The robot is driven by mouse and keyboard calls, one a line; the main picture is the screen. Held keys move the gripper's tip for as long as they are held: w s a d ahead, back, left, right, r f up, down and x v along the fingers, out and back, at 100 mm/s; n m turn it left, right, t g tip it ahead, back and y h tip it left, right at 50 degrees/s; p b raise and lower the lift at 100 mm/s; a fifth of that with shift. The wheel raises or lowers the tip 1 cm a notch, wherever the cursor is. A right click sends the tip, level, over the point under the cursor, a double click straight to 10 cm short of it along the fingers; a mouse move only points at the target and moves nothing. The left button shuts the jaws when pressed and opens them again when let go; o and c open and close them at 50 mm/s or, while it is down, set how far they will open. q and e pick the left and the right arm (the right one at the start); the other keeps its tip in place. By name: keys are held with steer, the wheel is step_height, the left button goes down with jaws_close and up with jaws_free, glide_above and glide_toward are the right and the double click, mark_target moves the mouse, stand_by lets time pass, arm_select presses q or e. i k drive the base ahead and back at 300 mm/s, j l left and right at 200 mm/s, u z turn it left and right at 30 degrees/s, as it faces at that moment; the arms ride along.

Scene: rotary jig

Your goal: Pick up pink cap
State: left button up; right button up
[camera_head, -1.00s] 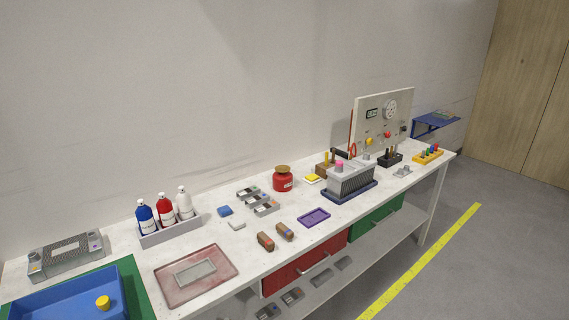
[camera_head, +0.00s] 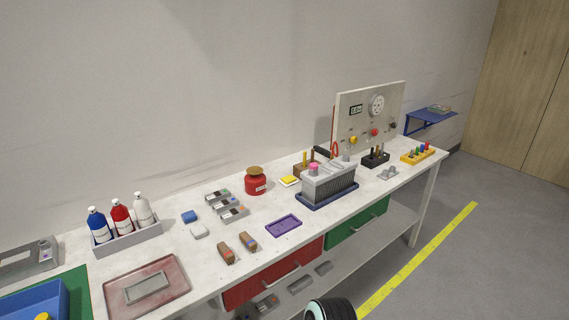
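A small pink cap (camera_head: 314,168) shows on top of the grey ribbed block (camera_head: 330,184) towards the right of the workbench. Whether the cap sits in a hole or on a post is too small to tell. The block stands in a dark blue tray (camera_head: 328,199). A dark rounded part of my own body shows at the bottom edge, apart from the bench. Neither of my grippers can be made out in the view.
The workbench (camera_head: 190,255) holds a red pot (camera_head: 256,182), a purple tray (camera_head: 284,225), a bottle rack (camera_head: 128,242) and a pink tray (camera_head: 118,302). An upright panel (camera_head: 368,118) stands behind the block. Floor is clear at the right.

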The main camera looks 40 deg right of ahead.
mark_target(313, 166)
steer(key=l+u, duration=0.35)
steer(key=l, duration=0.15)
steer(key=l+u, duration=0.3)
steer(key=l, duration=0.2)
steer(key=k+l+u, duration=0.1)
steer(key=l, duration=0.25)
steer(key=k+l+u, duration=0.15)
steer(key=l, duration=0.2)
steer(key=l+u, duration=0.1)
steer(key=l, duration=0.2)
steer(key=k+l, duration=0.15)
steer(key=l, duration=0.2)
steer(key=k+l, duration=0.1)
steer(key=l, duration=0.25)
steer(key=k+l+u, duration=0.1)
steer(key=l, duration=0.25)
